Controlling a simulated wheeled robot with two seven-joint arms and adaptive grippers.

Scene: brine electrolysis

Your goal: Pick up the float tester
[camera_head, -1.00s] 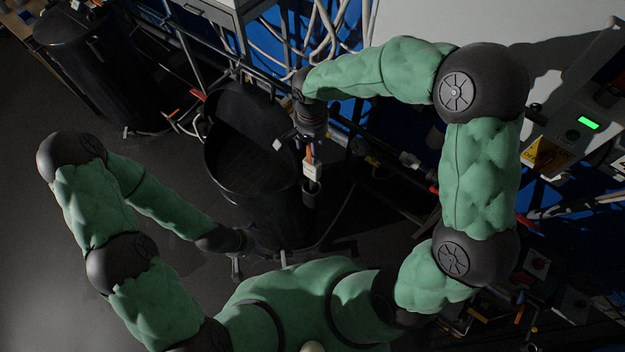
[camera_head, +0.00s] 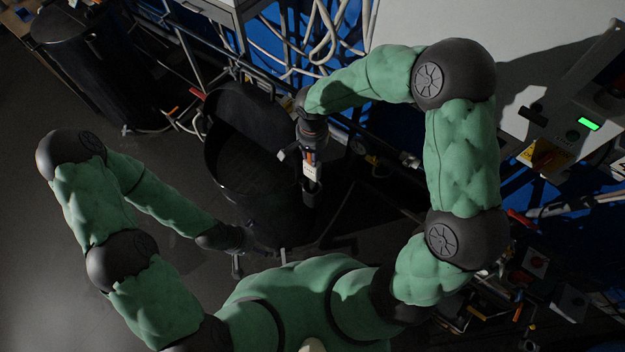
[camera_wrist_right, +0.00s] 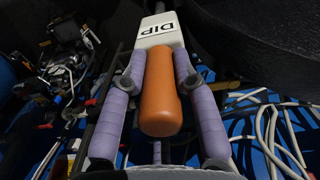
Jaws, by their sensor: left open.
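The float tester (camera_wrist_right: 162,92) shows in the right wrist view as an orange handle below a pale block marked "DIP". In the head view its pale block (camera_head: 309,170) stands just below my right gripper (camera_head: 308,155), at the right side of a black bin. My right gripper's purple fingers (camera_wrist_right: 160,62) lie on both sides of the orange handle, close to it. Whether they press on it I cannot tell. The tester's lower end is hidden in a dark holder (camera_head: 312,188). My left gripper (camera_head: 262,251) is open and low, in front of the bin.
The black bin (camera_head: 225,165) stands open in the middle. Another dark bin (camera_head: 85,75) is at the upper left. Pipes and pale cables (camera_head: 325,40) run behind. A panel with a green display (camera_head: 588,124) is at the right. Bare floor lies at the left.

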